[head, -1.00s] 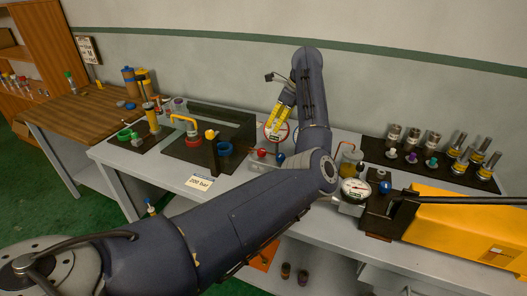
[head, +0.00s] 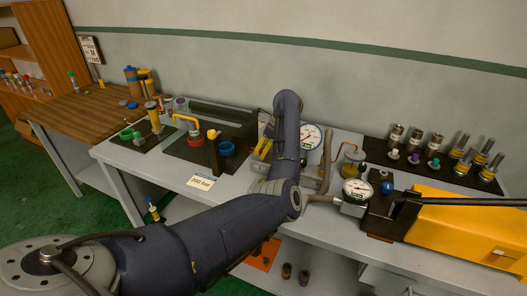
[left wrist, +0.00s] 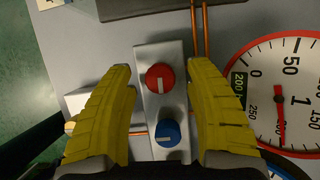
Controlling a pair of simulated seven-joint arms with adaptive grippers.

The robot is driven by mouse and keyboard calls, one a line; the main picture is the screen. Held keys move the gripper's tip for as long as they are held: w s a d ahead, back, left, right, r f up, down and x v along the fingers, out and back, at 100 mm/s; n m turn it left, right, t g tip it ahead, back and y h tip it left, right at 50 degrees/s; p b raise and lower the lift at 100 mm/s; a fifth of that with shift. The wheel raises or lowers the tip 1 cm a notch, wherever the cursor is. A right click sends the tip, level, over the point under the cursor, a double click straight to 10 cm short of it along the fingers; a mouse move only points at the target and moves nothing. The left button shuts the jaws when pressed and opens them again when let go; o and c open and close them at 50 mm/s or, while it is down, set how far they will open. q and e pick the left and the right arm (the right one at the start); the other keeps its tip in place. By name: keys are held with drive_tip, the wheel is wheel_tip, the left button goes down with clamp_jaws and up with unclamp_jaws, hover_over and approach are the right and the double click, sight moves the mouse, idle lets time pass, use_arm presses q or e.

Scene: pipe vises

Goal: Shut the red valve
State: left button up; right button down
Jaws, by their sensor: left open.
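The red valve (left wrist: 160,78) is a round red knob with a pale mark, on a grey block (left wrist: 150,52) in the left wrist view. A blue valve (left wrist: 167,132) sits on the same block, nearer the wrist. My left gripper (left wrist: 159,68) is open, with one yellow finger on each side of the block and the red knob between the tips. Gaps show between the fingers and the knob. In the head view my left arm hides both valves, and only part of the yellow gripper (head: 262,148) shows. My right gripper is not in view.
Copper pipes run beyond the valve block. A smaller gauge (head: 356,189) and a yellow machine (head: 465,232) are to the right.

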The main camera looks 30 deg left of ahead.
use_arm(q)
drive_tip(key=shift+a+f, duration=0.15)
drive_tip(key=shift+f, duration=0.2)
drive_tip(key=shift+o, duration=0.3)
clamp_jaws()
